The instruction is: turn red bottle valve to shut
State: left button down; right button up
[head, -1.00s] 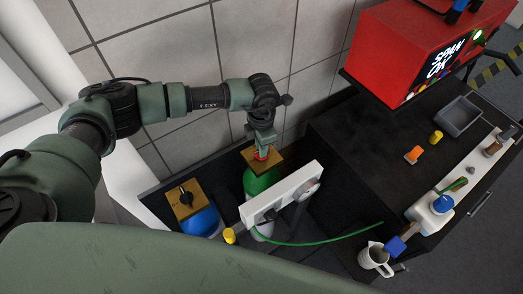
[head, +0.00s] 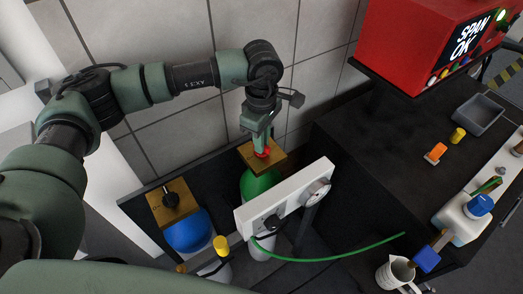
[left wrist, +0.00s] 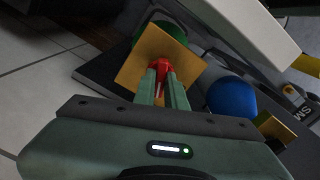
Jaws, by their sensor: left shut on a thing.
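The red valve (head: 262,153) sits on a brass-coloured square plate (head: 247,152) on top of the green bottle (head: 258,183). My left gripper (head: 263,145) comes down on it from above and is shut on it. In the left wrist view the red valve (left wrist: 159,68) lies between the two fingertips (left wrist: 162,78), over the tilted brass plate (left wrist: 140,70). The fingers partly hide the valve, so its exact angle is hard to tell. My right gripper is not in view.
A blue bottle (head: 190,232) with a black knob (head: 171,200) stands to the left. A white panel (head: 285,196) with a gauge (head: 317,191) stands close in front of the green bottle. A green hose (head: 340,254) runs right to the dark bench (head: 385,150). The tiled wall is close behind.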

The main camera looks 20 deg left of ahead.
pick_arm(q)
jog(key=m+b, duration=0.3)
jog(key=shift+f, duration=0.25)
jog(key=shift+r+m+b, duration=0.15)
jog(key=shift+m+b, duration=0.85)
jog(key=shift+b, duration=0.15)
jog(key=c, duration=1.5)
grip_release()
jog(key=shift+o, duration=0.2)
jog(key=shift+r, duration=0.1)
